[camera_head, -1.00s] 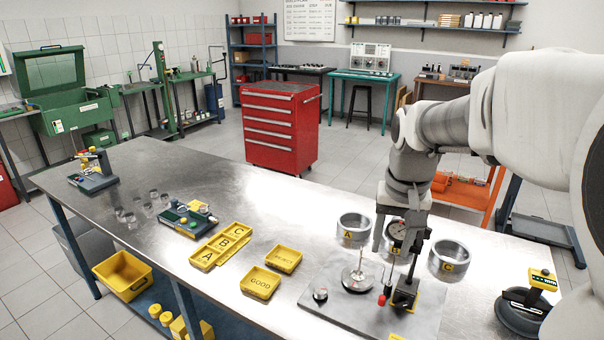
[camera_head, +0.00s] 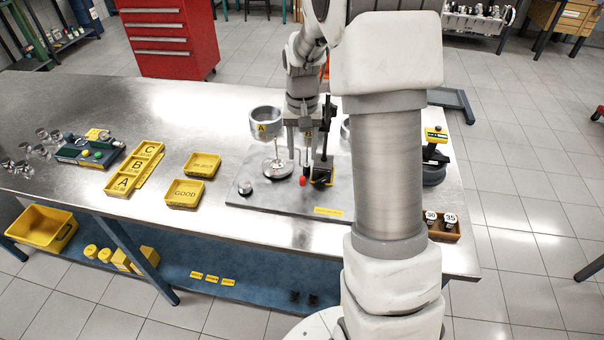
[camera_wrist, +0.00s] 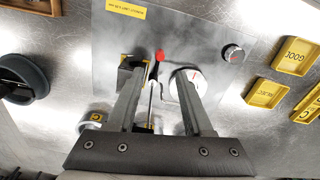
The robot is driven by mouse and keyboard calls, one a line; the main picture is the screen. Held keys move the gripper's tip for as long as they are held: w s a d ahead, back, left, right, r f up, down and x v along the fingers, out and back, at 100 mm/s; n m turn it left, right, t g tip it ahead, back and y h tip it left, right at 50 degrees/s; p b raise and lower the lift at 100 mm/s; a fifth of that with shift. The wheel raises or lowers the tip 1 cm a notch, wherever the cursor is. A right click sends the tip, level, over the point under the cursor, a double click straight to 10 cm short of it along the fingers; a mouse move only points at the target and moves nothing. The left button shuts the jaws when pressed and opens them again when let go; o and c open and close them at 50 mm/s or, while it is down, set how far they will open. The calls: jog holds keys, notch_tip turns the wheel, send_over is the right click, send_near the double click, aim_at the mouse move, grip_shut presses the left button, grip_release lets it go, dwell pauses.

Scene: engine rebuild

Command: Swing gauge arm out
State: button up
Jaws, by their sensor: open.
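The gauge stand, with a black post and a yellow-marked base (camera_head: 322,172), stands on a grey plate (camera_head: 255,196). A red knob (camera_head: 303,181) hangs beside it and also shows in the wrist view (camera_wrist: 159,55). A round metal platform (camera_head: 276,168) is left of the stand. My gripper (camera_head: 304,146) points down over the gauge, fingers apart. In the wrist view the thin red-tipped rod shows between the open fingers (camera_wrist: 160,80); I cannot tell if they touch it. The gauge dial is hidden behind my gripper in the head view.
Ring A (camera_head: 265,122) stands behind the plate; another ring is mostly hidden by my arm. Yellow trays, GOOD (camera_head: 185,193) and A-B-C (camera_head: 132,169), lie left. A small round knob-like piece (camera_head: 245,187) sits on the plate.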

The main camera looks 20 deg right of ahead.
aim_at(302, 177)
notch_tip(302, 177, down, 9)
jog(key=shift+r, duration=0.1)
dwell(0.3)
grip_shut()
dwell(1.3)
